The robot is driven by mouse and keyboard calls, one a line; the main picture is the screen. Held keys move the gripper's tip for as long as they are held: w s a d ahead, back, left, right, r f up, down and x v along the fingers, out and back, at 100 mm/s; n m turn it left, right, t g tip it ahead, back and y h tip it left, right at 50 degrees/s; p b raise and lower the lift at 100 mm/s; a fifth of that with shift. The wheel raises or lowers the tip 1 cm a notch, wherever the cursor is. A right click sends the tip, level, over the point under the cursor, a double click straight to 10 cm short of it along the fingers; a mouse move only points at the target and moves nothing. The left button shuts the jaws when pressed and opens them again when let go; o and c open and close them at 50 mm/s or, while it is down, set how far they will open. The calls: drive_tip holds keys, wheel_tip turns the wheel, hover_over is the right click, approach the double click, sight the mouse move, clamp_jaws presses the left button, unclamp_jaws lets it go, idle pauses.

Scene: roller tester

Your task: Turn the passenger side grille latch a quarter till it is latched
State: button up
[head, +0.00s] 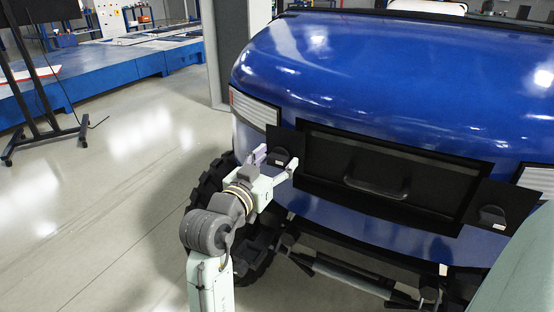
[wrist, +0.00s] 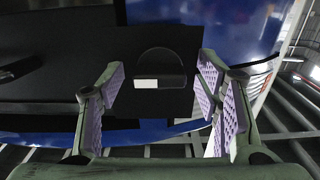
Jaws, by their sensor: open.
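The latch at the grille's left end (head: 279,156) is a dark half-round knob with a straight bar and a small white label, on a black square plate. In the wrist view the latch (wrist: 160,68) sits upright between the fingers, its bar running across the picture. My gripper (head: 275,159) is open in front of it, one finger to each side; in the wrist view (wrist: 160,90) there is a gap between each purple pad and the knob. A similar latch (head: 492,215) sits at the grille's right end. The black grille panel (head: 330,150) lies between them.
A bar handle (head: 376,188) sticks out of the grille's middle. The blue hood (head: 400,80) overhangs above, a headlight (head: 254,108) is at the left, and a tyre (head: 207,185) is behind my arm. The floor at the left (head: 110,190) is clear.

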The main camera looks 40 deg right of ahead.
drive_tip(key=v, duration=0.6)
drive_tip(key=shift+a, duration=0.25)
drive_tip(key=shift+s, duration=0.1)
